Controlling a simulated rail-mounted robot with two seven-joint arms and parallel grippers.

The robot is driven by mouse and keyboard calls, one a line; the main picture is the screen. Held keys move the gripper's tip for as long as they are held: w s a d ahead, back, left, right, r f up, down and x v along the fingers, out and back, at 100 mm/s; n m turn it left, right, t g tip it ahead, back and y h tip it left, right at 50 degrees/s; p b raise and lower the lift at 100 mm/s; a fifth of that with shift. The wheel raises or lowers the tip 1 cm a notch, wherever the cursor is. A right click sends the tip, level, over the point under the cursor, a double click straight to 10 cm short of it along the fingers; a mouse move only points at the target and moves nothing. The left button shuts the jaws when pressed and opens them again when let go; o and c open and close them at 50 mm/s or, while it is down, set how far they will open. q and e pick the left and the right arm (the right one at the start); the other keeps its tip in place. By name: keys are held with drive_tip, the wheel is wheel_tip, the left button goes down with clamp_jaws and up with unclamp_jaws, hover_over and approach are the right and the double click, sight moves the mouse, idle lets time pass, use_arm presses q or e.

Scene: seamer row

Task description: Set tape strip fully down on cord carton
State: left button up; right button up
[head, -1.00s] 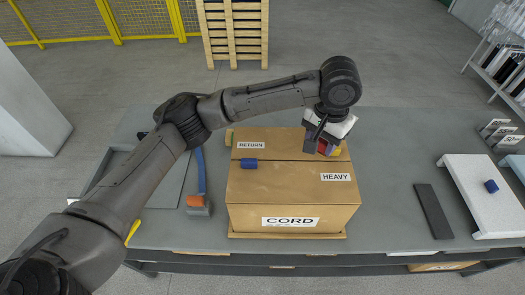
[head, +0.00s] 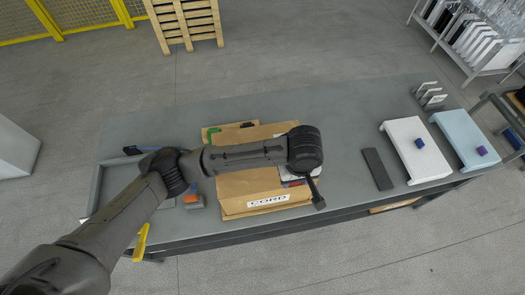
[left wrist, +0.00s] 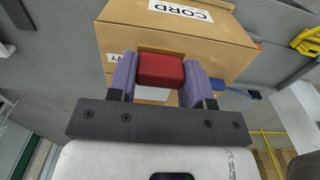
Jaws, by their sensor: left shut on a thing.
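The cord carton (head: 236,188) is a brown box marked CORD on its front; my left arm covers much of its top in the head view. It also shows in the left wrist view (left wrist: 190,40). My left gripper (left wrist: 160,72) is shut on a red block (left wrist: 160,69), with a purple finger on each side. In the head view the red piece (head: 292,183) shows by the carton's right side, partly hidden by my wrist. A small blue piece (left wrist: 217,85) shows at the carton's edge. I cannot make out the tape strip itself. My right gripper is not in view.
On the grey table (head: 345,110) lie a dark bar (head: 377,169) and a blue-orange brush (head: 193,200), right and left of the carton. A white stand (head: 415,150) and a pale blue stand (head: 463,140) are at the right.

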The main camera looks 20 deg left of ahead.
use_arm(q)
hover_over(265, 173)
wheel_tip(265, 173, down, 7)
drive_tip(key=shift+d+r, duration=0.1)
drive_tip(key=shift+f, duration=2)
drive_tip(key=shift+f+p, duration=0.15)
drive_tip(key=shift+p, duration=0.2)
drive_tip(key=o, duration=0.9)
wheel_tip(265, 173, up, 12)
drive_tip(key=shift+r, duration=0.15)
